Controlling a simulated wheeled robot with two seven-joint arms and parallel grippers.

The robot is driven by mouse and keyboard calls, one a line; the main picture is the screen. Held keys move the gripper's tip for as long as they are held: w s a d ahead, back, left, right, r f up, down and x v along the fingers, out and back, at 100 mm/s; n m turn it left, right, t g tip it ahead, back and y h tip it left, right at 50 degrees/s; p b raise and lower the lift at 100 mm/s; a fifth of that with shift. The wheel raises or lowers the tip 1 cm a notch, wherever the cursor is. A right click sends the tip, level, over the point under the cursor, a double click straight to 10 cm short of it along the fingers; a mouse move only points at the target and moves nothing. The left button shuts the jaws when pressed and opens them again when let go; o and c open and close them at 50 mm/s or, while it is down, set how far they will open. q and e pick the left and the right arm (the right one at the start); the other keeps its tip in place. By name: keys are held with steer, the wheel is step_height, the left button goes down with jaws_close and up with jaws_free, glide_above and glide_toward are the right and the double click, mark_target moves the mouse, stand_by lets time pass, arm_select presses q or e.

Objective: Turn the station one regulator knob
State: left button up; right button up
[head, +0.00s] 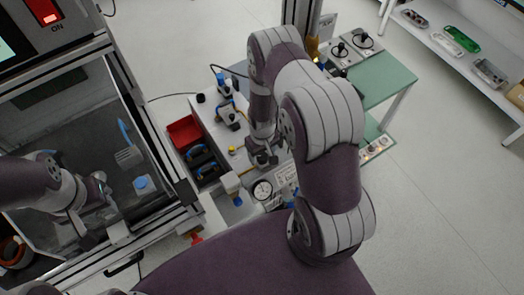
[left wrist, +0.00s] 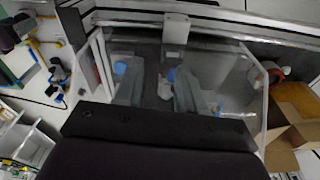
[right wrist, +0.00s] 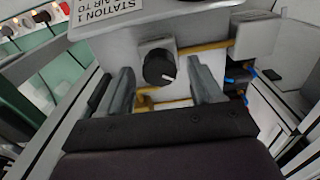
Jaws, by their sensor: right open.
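The black regulator knob (right wrist: 158,67) with a white pointer line shows in the right wrist view, on a grey block under a label (right wrist: 105,8) reading "STATION 1 AIR TO". My right gripper (right wrist: 162,80) is open, with one finger on each side of the knob; contact cannot be told. In the head view my right gripper (head: 262,157) is over the station beside the pressure gauge (head: 262,190), and my arm hides the knob. My left gripper (left wrist: 152,82) is open and empty, at the clear-walled enclosure on the left.
Yellow pipes (right wrist: 205,46) run close beside the knob. A red bin (head: 184,132) and blue-handled parts (head: 202,160) lie left of the station. A green table (head: 385,80) stands behind. A blue-topped item (head: 142,184) is in the enclosure, whose metal frame (head: 155,215) borders the station.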

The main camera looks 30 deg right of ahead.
mark_target(262, 155)
arm_select(q)
steer(key=shift+f+b, duration=0.5)
arm_select(e)
step_height(262, 155, up, 13)
steer(key=shift+f, duration=0.15)
